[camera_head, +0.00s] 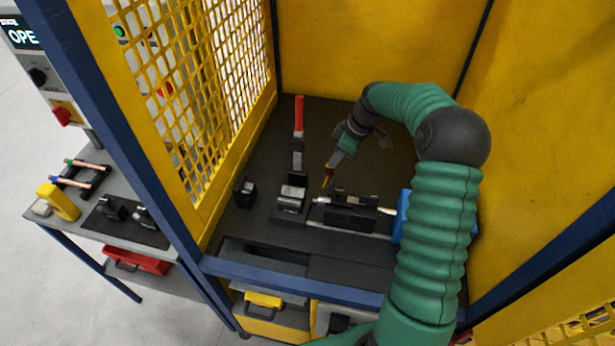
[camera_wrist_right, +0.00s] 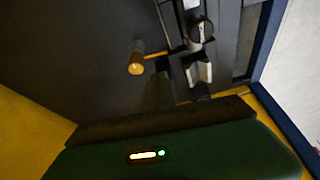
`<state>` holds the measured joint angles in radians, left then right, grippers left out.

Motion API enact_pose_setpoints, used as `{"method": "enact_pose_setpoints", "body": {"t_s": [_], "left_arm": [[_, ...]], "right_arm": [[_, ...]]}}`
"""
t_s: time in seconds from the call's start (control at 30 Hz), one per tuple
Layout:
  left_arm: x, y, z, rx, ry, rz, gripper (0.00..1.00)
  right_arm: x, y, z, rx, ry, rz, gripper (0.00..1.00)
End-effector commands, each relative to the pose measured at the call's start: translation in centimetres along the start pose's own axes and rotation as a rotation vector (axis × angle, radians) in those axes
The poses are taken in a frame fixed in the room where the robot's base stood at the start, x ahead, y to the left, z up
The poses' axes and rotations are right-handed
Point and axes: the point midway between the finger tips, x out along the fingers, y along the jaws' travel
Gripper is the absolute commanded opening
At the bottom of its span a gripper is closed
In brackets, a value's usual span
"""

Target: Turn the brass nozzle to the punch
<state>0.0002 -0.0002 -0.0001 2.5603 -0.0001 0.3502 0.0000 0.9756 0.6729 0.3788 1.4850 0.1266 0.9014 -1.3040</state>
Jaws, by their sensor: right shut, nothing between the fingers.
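A brass-coloured nozzle (camera_head: 328,175) stands near the fixture in the cell; in the right wrist view its rounded end (camera_wrist_right: 136,68) faces the camera, with a thin brass rod beside it. My right gripper (camera_head: 329,184) reaches down from the green arm right by the nozzle; it is shut and empty. I cannot tell whether it touches the nozzle. The likely punch is a dark fixture with a horizontal metal shaft (camera_head: 350,201), just right of and below the gripper. It also shows in the right wrist view (camera_wrist_right: 199,69). My left gripper is not in view.
A red-handled clamp (camera_head: 299,115) stands left of the gripper, with a metal block (camera_head: 291,197) below it. A yellow mesh wall (camera_head: 222,85) and blue frame bar (camera_head: 295,279) bound the cell. A side table (camera_head: 98,221) holds tubes and a yellow item. The dark surface behind the clamp is clear.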

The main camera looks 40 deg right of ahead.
Motion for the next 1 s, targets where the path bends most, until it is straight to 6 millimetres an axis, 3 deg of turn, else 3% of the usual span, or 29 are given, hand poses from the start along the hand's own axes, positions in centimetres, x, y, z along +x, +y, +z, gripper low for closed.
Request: {"method": "enact_pose_setpoints", "body": {"t_s": [0.17,0.4,0.6,1.0], "left_arm": [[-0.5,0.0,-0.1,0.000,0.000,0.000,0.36],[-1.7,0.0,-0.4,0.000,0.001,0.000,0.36],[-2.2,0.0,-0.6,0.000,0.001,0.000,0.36],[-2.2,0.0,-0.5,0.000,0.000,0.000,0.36]], "right_arm": [[1.6,-0.1,-0.1,-0.005,-0.002,-0.005,0.00],[6.3,-0.2,-0.1,-0.002,-0.001,-0.005,0.00],[9.2,-0.1,0.0,-0.002,0.000,-0.002,0.00],[10.0,-0.1,0.0,-0.002,0.000,-0.001,0.00]]}}
